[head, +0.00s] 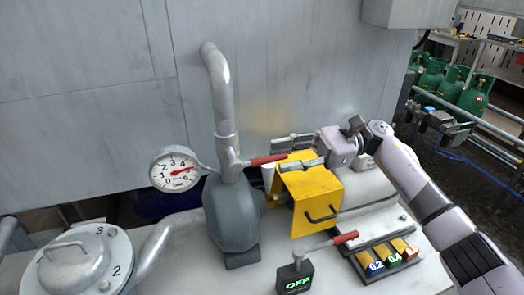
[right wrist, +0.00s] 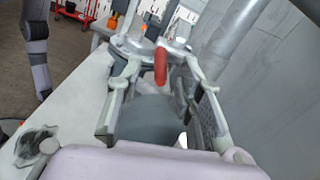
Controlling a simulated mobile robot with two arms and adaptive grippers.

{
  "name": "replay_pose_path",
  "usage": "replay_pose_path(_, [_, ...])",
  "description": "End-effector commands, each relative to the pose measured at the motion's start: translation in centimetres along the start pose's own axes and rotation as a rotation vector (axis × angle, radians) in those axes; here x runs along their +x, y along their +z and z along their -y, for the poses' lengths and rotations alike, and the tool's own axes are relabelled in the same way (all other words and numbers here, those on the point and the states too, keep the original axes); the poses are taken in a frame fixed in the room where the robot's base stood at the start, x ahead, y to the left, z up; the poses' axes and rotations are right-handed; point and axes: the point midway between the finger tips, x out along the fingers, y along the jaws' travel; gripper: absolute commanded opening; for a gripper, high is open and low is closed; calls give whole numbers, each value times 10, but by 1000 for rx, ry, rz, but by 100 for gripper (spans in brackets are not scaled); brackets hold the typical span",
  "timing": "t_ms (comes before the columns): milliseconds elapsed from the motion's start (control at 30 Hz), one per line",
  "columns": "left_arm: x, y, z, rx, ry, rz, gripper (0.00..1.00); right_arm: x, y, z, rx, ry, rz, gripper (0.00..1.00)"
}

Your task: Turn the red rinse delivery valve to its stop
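A red-handled valve lever (head: 267,159) sticks out to the right from the vertical grey pipe, above the dark grey pump body. My right gripper (head: 283,155) comes in from the right, with its fingers parted above and below the outer end of this lever. In the right wrist view the red handle (right wrist: 160,66) shows between the two spread fingers, with space on both sides. A second red-handled lever (head: 345,238) stands lower, beside a small box reading OFF (head: 295,279). My left gripper is not in view.
A round gauge (head: 176,168) is left of the pipe. A yellow cover with a handle (head: 310,190) stands just below my right gripper. A numbered round lid (head: 75,260) is at lower left. Coloured labelled blocks (head: 390,254) lie at lower right. Green gas cylinders (head: 476,92) stand behind.

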Motion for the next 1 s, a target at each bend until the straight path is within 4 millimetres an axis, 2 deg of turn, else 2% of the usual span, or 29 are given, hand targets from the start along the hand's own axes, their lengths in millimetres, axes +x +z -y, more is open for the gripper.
replay_pose_path(33, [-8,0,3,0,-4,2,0,11,4,0,0,2,0,34])
replay_pose_path(100, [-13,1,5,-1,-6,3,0,24,3,0,0,3,1,34])
replay_pose_path(333, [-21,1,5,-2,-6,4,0,49,1,0,0,0,0,34])
replay_pose_path(700, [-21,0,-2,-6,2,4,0,54,0,0,0,-1,0,34])
replay_pose_path(1000, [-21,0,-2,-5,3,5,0,54,0,0,0,-1,0,14])
